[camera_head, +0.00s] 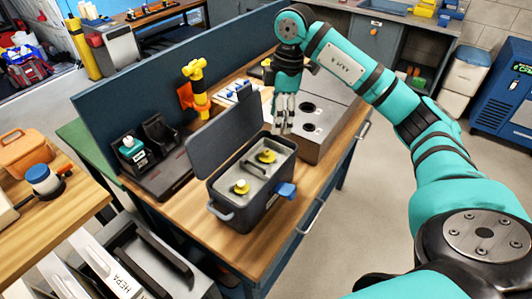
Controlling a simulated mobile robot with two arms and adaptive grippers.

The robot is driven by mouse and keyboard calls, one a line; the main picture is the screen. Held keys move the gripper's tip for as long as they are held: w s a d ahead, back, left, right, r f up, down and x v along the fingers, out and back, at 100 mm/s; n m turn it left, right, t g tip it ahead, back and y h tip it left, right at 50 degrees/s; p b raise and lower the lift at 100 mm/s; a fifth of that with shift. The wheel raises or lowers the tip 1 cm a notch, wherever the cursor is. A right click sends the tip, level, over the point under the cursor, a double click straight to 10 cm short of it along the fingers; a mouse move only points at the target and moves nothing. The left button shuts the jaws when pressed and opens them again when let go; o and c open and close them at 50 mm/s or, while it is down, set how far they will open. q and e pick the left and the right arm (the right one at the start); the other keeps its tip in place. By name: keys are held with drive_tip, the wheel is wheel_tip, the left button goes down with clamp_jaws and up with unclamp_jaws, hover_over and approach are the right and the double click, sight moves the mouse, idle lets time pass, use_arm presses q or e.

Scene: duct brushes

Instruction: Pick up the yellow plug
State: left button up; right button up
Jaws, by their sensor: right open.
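Two yellow plugs show on the light inner panel of the open dark grey case (253,205). One yellow plug (266,156) is toward the far right, and the other yellow plug (241,187) is nearer the front left. My right gripper (284,124) points down over the far end of the case, above and slightly right of the far plug. It is open, with nothing seen between its fingers. I cannot tell its exact height above the case. My left gripper is not in view.
The case's raised lid (215,137) stands at its left. A blue latch (286,190) sticks out at its right. A grey metal box with round holes (325,125) stands close behind. A yellow tool (196,80) stands upright in an orange holder. The front wooden tabletop is clear.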

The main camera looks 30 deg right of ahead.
drive_tip(key=p, duration=0.1)
hover_over(267, 151)
drive_tip(key=s+d, duration=0.1)
wheel_tip(267, 151, down, 6)
drive_tip(key=shift+s+d+r, duration=0.15)
drive_tip(key=shift+r, duration=0.05)
wheel_tip(267, 151, down, 2)
drive_tip(key=shift+p, duration=0.35)
drive_tip(key=shift+a+f+p, duration=0.25)
drive_tip(key=shift+f+p, duration=0.05)
drive_tip(key=f, duration=0.1)
drive_tip(key=f+p, duration=0.1)
drive_tip(key=w+f, duration=0.1)
drive_tip(key=shift+a+f+p, duration=0.3)
drive_tip(key=shift+a, duration=0.1)
drive_tip(key=shift+f, duration=0.45)
drive_tip(key=c, duration=0.6)
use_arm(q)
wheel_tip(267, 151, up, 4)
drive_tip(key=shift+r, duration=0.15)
